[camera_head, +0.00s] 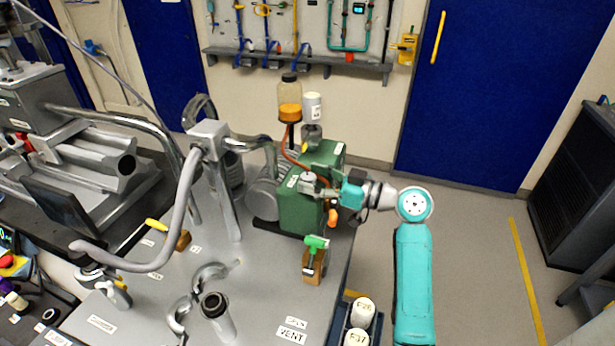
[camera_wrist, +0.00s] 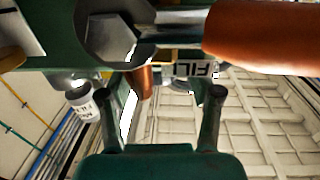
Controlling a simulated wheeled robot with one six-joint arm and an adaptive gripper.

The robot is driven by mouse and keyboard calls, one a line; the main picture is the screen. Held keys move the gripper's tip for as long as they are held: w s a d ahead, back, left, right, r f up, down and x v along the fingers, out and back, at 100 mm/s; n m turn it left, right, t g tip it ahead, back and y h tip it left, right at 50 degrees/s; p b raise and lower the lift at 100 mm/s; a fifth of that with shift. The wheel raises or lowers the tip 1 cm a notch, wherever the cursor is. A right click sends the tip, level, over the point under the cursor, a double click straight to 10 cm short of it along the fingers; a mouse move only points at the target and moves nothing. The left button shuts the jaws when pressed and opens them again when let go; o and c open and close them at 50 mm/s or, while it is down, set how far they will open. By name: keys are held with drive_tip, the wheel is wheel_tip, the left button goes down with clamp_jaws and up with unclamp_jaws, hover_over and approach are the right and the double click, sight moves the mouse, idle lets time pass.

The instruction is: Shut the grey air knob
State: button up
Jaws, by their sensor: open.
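The green pump (camera_head: 302,212) stands on the grey bench. A small grey round part (camera_head: 308,180) sits on its top, beside my gripper; it looks like the air knob, but I cannot be sure. My gripper (camera_head: 328,192) is at the pump's right upper side. In the wrist view, the two dark fingers (camera_wrist: 163,92) are apart with nothing held between them. A grey hex metal part (camera_wrist: 115,38) and an orange-brown cylinder (camera_wrist: 262,36) fill the top of that view, close to the camera. No grey knob is clearly visible between the fingers.
A green-handled piece on a wooden block (camera_head: 314,262) stands in front of the pump. A bottle of orange liquid (camera_head: 290,108) and a white canister (camera_head: 312,105) rise behind. White containers (camera_head: 362,312) stand in a dark rack at the bench's right edge.

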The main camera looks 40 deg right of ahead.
drive_tip(key=shift+w+a, duration=0.35)
drive_tip(key=shift+w, duration=0.3)
drive_tip(key=c, duration=1.2)
drive_tip(key=shift+o, duration=0.2)
drive_tip(key=shift+m+h, duration=0.3)
drive_tip(key=shift+h, duration=0.2)
drive_tip(key=m+t+h, duration=0.1)
drive_tip(key=h, duration=0.1)
drive_tip(key=shift+a+m+h, duration=0.1)
drive_tip(key=shift+m+h, duration=0.2)
drive_tip(key=shift+m, duration=0.1)
drive_tip(key=shift+m+t+h, duration=0.6)
drive_tip(key=shift+m+h, duration=1)
drive_tip(key=shift+h, duration=1.2)
